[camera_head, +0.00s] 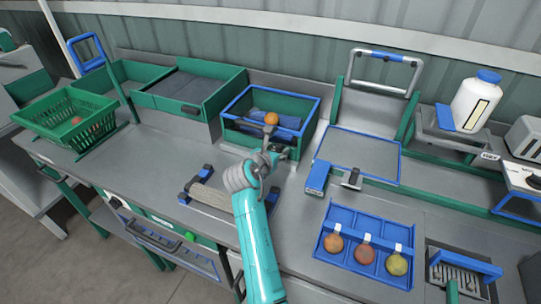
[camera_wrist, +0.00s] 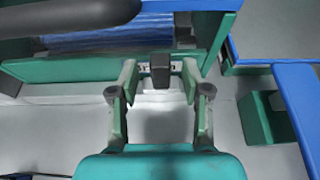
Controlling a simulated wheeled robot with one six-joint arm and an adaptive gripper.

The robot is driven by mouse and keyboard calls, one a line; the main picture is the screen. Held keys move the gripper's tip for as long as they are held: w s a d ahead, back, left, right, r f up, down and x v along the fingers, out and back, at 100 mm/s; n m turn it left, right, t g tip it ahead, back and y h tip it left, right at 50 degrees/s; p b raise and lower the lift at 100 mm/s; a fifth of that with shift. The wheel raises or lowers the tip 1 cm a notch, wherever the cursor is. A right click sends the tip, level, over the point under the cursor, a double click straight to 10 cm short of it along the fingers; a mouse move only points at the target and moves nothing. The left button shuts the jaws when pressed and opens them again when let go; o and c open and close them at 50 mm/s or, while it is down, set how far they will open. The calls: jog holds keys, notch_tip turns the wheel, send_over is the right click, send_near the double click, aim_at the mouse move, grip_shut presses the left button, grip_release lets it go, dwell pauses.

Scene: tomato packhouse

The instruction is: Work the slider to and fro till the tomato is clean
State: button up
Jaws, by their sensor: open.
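The orange tomato (camera_head: 271,118) shows at the green box with a blue rim (camera_head: 235,103), above blue material (camera_head: 290,121) inside it. In the wrist view the blue ribbed material (camera_wrist: 110,38) shows behind the box's green front wall (camera_wrist: 75,68). A dark block (camera_wrist: 160,70), which looks like the slider's knob, stands out at that wall. My gripper (camera_wrist: 160,78) is open, one fingertip on each side of the block, with small gaps visible. In the head view my gripper (camera_head: 276,150) is at the box's front and hides part of it. The tomato is outside the wrist view.
A blue tray (camera_head: 340,213) with three tomatoes in separate compartments stands at the front right. A roller on blue mounts (camera_head: 212,199) lies left of my arm. A blue-rimmed flat panel (camera_head: 358,155) is right of the box. A green basket (camera_head: 65,110) holding a tomato stands far left.

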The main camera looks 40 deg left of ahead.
jog(key=v, duration=1.1)
jog(key=shift+s, duration=0.2)
jog(key=shift+d, duration=0.1)
